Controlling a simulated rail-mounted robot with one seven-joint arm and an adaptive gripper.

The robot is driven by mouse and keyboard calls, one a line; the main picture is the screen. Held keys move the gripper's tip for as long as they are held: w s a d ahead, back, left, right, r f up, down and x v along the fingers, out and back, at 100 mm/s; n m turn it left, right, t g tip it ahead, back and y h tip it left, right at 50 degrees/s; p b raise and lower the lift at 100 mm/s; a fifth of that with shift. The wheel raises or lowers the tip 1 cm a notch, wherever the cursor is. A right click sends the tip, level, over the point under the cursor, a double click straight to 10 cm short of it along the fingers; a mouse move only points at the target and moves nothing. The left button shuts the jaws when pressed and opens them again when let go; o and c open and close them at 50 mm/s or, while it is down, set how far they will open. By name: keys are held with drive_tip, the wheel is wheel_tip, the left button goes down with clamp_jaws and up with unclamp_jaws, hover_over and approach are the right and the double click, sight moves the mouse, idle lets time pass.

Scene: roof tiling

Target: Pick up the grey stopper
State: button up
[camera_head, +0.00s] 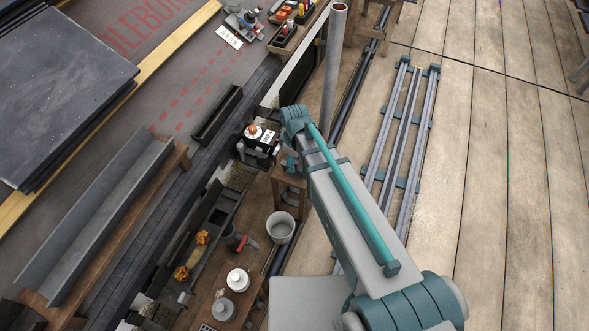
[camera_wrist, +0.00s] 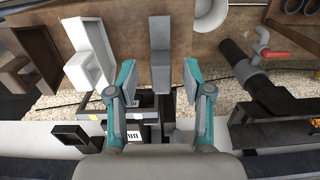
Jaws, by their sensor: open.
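The grey stopper (camera_wrist: 160,45) is a plain grey block-like piece on the brown wooden bench (camera_wrist: 236,22) in the wrist view. It stands out between the two teal-and-grey fingers of my gripper (camera_wrist: 159,70). The fingers are spread apart, one on each side of it, with a visible gap on both sides. I cannot tell how far the fingertips are above the bench. In the head view my arm hides the stopper and most of the gripper.
A white piece (camera_wrist: 90,60) and a brown piece (camera_wrist: 22,75) lie left of the stopper. A black pipe with a red-handled valve (camera_wrist: 275,55) is at right. A labelled device (camera_head: 258,143) stands nearby.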

wheel_tip(320, 180, down, 5)
drive_tip(key=shift+r+b, duration=0.1)
drive_tip(key=shift+b, duration=0.6)
clamp_jaws()
drive_tip(key=shift+r, duration=0.15)
